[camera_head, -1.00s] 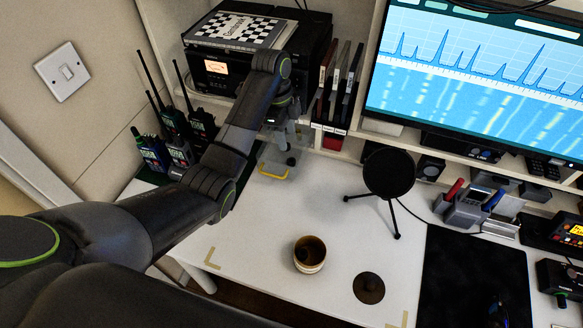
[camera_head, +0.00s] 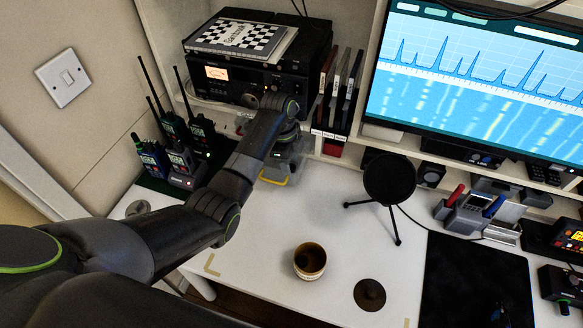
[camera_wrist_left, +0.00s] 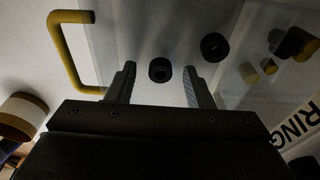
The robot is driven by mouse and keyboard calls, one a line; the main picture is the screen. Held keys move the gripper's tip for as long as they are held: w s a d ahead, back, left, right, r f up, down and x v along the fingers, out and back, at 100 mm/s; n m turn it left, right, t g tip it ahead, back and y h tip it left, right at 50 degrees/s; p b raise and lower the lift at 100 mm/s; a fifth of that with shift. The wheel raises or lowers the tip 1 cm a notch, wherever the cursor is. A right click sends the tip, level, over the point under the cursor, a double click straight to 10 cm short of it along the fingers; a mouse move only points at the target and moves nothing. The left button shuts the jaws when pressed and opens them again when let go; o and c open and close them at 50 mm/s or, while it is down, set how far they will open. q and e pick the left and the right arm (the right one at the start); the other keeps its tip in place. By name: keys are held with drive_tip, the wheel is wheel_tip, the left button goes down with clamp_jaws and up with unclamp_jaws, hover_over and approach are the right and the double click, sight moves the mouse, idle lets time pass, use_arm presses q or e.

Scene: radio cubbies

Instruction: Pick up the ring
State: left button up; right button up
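Two small dark round pieces with holes show in the left wrist view, a near ring (camera_wrist_left: 160,70) and a farther one (camera_wrist_left: 214,47). I cannot tell which is meant. They appear to lie in a clear tray with a yellow handle (camera_wrist_left: 72,50) and a "RING" label (camera_wrist_left: 297,125). My left gripper (camera_wrist_left: 160,88) is open and empty, pointing at the tray, with the near ring showing between its fingertips. In the head view the left gripper (camera_head: 286,162) is over the tray, whose yellow handle (camera_head: 273,181) shows; the rings are hidden there. My right gripper is not in view.
Small yellow-ended cylinders (camera_wrist_left: 269,67) lie near the rings. A brown-and-white cup (camera_head: 310,262), a dark disc lid (camera_head: 369,295) and a black round tripod stand (camera_head: 389,178) stand on the desk. Radios (camera_head: 185,150) are left; a shelf (camera_head: 335,150) is behind. The desk between handle and cup is clear.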

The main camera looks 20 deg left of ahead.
use_arm(q)
clamp_jaws()
drive_tip(key=shift+r, duration=0.2)
drive_tip(key=shift+r, duration=0.3)
wheel_tip(320, 180, up, 27)
drive_tip(key=p, duration=1.8)
drive_tip(key=shift+p, duration=0.4)
